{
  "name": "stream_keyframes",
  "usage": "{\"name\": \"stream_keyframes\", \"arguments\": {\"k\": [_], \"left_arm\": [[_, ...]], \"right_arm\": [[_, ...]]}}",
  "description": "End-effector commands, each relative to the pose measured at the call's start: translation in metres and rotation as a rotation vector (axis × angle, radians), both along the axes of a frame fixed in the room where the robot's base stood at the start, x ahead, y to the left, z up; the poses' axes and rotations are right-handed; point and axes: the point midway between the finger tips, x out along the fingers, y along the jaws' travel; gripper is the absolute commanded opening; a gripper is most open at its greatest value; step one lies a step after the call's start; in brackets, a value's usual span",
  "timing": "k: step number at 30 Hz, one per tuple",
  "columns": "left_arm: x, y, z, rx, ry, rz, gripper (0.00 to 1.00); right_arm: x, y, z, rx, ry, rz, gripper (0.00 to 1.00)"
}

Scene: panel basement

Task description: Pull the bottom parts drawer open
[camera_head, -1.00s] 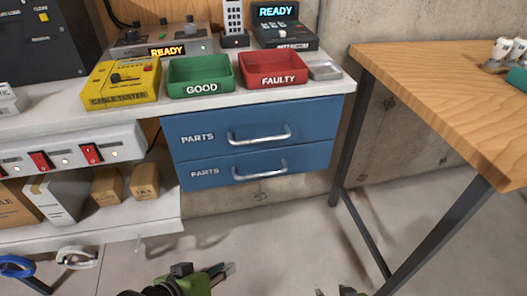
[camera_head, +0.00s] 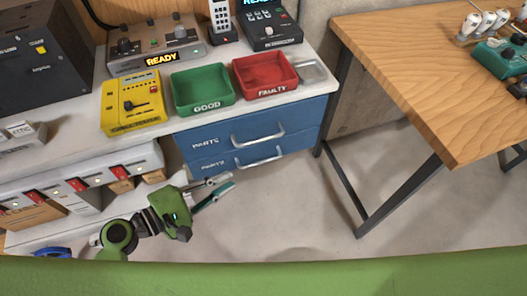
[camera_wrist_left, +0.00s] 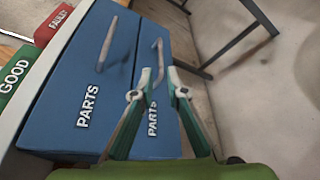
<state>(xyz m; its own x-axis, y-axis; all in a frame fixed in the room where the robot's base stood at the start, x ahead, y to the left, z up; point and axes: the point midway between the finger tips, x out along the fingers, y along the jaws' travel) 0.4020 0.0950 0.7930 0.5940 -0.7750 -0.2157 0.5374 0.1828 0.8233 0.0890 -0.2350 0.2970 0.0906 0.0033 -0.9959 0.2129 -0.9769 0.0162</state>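The bottom parts drawer (camera_head: 213,166) is blue with a silver bar handle (camera_head: 260,161) and sits shut under the top parts drawer (camera_head: 204,144). My left gripper (camera_head: 230,184) is open and empty, in front of the bottom drawer's left part, its fingers pointing right. In the left wrist view the bottom drawer (camera_wrist_left: 146,134) is the right-hand blue front. Its handle (camera_wrist_left: 159,62) shows lined up between the open fingertips (camera_wrist_left: 159,74); I cannot tell the exact gap. My right gripper is not in view.
Above the drawers, the bench holds a green GOOD tray (camera_head: 207,107), a red FAULTY tray (camera_head: 265,92) and a yellow tester (camera_head: 135,115). A wooden table (camera_head: 400,70) with dark legs stands at right. The floor (camera_head: 290,205) before the drawers is clear.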

Motion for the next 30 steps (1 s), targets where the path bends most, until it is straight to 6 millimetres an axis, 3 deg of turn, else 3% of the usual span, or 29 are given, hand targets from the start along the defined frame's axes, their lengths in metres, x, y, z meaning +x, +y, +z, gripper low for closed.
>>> {"name": "stream_keyframes", "arguments": {"k": [8, 21, 30], "left_arm": [[0.015, -0.017, -0.004, -0.004, -0.002, 0.003, 0.14], [0.067, -0.087, -0.023, -0.001, -0.002, 0.000, 0.14], [0.082, -0.107, -0.030, 0.002, -0.002, -0.001, 0.14]], "right_arm": [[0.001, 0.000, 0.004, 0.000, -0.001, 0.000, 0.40], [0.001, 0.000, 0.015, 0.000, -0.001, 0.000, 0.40], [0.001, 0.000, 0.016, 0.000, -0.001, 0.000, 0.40]]}}
